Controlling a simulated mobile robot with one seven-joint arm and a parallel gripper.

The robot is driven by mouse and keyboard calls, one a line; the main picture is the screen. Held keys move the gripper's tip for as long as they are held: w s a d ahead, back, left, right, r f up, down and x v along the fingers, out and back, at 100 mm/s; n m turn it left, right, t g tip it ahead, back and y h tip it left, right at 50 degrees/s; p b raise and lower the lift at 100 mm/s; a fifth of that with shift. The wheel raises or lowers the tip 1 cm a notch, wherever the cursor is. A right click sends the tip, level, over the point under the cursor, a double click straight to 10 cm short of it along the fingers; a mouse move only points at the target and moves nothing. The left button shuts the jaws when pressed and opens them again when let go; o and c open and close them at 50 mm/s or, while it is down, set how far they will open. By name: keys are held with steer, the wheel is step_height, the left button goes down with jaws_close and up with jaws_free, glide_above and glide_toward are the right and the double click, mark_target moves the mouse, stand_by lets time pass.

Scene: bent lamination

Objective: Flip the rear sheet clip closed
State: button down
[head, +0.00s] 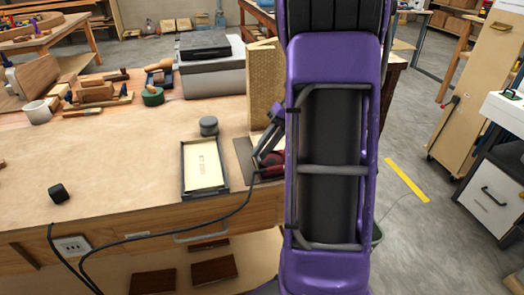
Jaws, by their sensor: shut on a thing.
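A dark red and black sander (272,163) sits near the right end of the workbench, on a dark flat pad (243,158). A black cable runs from it to the left. My purple arm covers its right side, and its rear sheet clip cannot be made out. My gripper (268,148), dark grey, reaches down from behind the arm to the sander. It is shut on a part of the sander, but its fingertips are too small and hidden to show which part.
A shallow dark tray (224,185) with a pale labelled sheet lies left of the sander. A grey round tin (208,126) stands behind it. A tan upright board (264,80) stands behind the sander. A small black block (59,193) lies far left; the bench between is clear.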

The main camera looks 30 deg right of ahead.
steer(key=shift+s+f, duration=0.1)
steer(key=shift+f, duration=0.05)
steer(key=c, duration=0.9)
jaws_free()
steer(key=shift+d, duration=0.1)
steer(key=shift+r, duration=0.2)
steer(key=p+v, duration=0.3)
steer(key=v, duration=1.4)
steer(key=shift+r, duration=0.1)
